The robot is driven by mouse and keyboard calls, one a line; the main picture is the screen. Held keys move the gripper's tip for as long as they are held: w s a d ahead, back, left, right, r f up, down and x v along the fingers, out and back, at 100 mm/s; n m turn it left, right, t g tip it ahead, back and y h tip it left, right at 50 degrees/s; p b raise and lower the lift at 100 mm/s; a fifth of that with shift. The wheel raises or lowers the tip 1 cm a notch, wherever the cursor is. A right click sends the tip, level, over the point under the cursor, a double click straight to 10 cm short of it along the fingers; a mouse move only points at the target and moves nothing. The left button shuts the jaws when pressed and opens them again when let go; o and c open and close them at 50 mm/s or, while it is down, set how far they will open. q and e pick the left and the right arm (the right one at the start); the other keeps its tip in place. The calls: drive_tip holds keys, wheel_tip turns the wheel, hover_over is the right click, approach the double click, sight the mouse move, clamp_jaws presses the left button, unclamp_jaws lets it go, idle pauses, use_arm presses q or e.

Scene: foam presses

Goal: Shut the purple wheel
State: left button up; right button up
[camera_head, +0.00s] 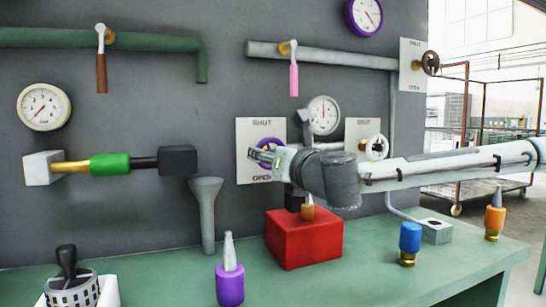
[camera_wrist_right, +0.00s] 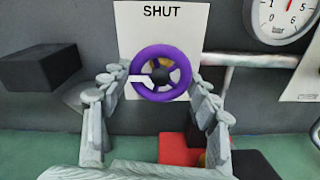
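The purple wheel (camera_head: 270,140) is mounted on a white placard (camera_head: 245,130) on the grey wall panel. The placard reads SHUT above the wheel and OPEN below it. In the right wrist view the wheel (camera_wrist_right: 162,50) faces me, with a white pointer (camera_wrist_right: 143,79) directed left. My right gripper (camera_head: 262,155) is in front of the wheel and hides part of it in the head view. In the right wrist view the gripper (camera_wrist_right: 150,84) is open, with its fingers on either side of the wheel's lower part. I cannot tell whether they touch it. My left gripper is not in view.
A red block (camera_head: 304,240) stands on the green bench below my right arm. A white wheel (camera_head: 375,148) and a gauge (camera_head: 323,115) are right of the purple wheel. A black block (camera_head: 178,160) juts out to the left. A grey funnel (camera_head: 206,213) stands below it.

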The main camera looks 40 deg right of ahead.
drive_tip(key=c, duration=0.5)
drive_tip(key=shift+f, duration=0.1)
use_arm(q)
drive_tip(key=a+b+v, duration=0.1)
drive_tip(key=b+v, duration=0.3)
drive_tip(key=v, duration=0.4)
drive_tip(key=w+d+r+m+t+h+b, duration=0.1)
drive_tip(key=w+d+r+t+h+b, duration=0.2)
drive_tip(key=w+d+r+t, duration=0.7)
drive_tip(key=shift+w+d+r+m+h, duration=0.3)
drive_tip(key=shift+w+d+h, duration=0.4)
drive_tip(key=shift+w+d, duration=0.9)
use_arm(e)
drive_tip(key=shift+a+r+m, duration=0.1)
drive_tip(key=shift+r+m, duration=0.05)
drive_tip(key=shift+m, duration=4.4)
drive_tip(key=shift+a+r+m, duration=0.1)
drive_tip(key=shift+m, duration=4.45)
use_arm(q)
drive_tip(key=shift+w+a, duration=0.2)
